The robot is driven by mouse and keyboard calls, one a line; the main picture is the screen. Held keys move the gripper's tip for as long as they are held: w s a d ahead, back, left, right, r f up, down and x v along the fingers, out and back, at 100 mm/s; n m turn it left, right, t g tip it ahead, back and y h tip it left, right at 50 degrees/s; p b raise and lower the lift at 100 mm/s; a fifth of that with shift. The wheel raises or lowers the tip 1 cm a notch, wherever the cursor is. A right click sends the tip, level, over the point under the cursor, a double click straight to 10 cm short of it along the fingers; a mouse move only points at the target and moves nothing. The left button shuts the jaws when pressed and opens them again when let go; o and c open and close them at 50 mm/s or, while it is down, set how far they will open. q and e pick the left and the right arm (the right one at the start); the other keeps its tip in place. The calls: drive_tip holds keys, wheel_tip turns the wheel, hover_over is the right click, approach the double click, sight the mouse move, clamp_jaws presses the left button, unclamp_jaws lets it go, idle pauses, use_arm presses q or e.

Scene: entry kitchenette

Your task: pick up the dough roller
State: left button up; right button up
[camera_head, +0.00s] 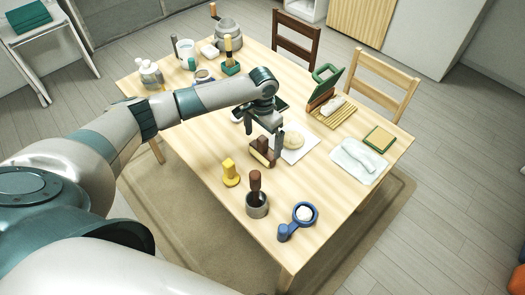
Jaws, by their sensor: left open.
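The dough roller (260,158) appears to be the small brown piece with a pale cylinder, lying on the wooden table (205,152) near its middle. It is just left of a round lump of dough (294,140) on a white sheet. My left gripper (264,138) points down directly above the roller, its two fingers spread apart. The fingers partly overlap the roller's upper part in the picture, and I cannot tell whether they touch it. My right gripper is out of view.
A yellow tool (230,174), a grey cup (257,206) with a brown-handled tool, and a blue round tool (303,215) stand near the front. A flat dough piece (360,157) and green press (326,80) are at right. Jars and bottles (150,73) stand behind my arm.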

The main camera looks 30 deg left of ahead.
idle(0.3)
use_arm(q)
drive_tip(key=shift+f, duration=0.25)
wheel_tip(320, 180, down, 4)
drive_tip(key=shift+a+p, duration=0.1)
drive_tip(key=shift+p, duration=0.85)
drive_tip(key=shift+f, duration=0.35)
drive_tip(key=c, duration=1.4)
drive_tip(key=shift+o, duration=0.2)
drive_tip(key=shift+w+r, duration=0.1)
drive_tip(key=shift+r, duration=0.1)
